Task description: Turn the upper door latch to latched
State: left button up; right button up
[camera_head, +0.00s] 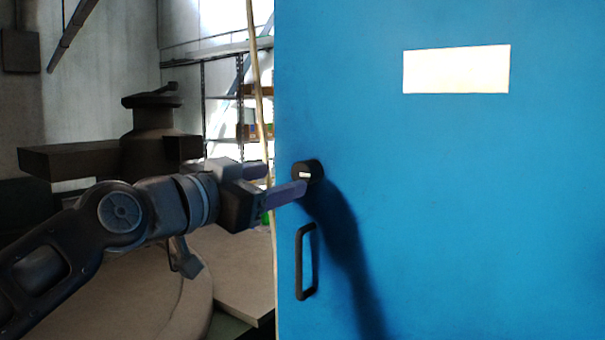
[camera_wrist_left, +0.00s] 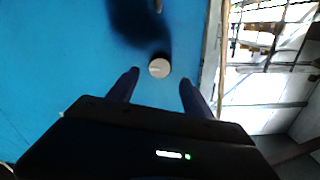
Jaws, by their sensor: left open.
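The blue door (camera_head: 450,200) fills the right of the head view. The upper latch (camera_head: 308,171) is a round black knob with a pale bar mark, near the door's left edge. In the left wrist view the latch (camera_wrist_left: 159,68) shows as a pale disc with a short, nearly level mark, ahead of and between the finger directions. My left gripper (camera_head: 279,181) is open and empty, its fingers pointing at the door just left of the latch. The fingers also show apart in the left wrist view (camera_wrist_left: 159,84). I cannot tell whether a finger touches the latch. My right gripper is not in view.
A black handle (camera_head: 299,262) sits on the door below the latch. A white label (camera_head: 456,69) is higher up. Left of the door edge are shelving (camera_head: 222,100), a dark machine (camera_head: 150,135) and a round tabletop (camera_head: 135,295).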

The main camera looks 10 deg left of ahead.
aim_at(300, 174)
pick_arm(q)
jog(key=p+x, duration=0.2)
jog(key=x, duration=0.6)
jog(key=shift+s+a, duration=0.1)
jog(key=shift+c, duration=0.5)
grip_shut()
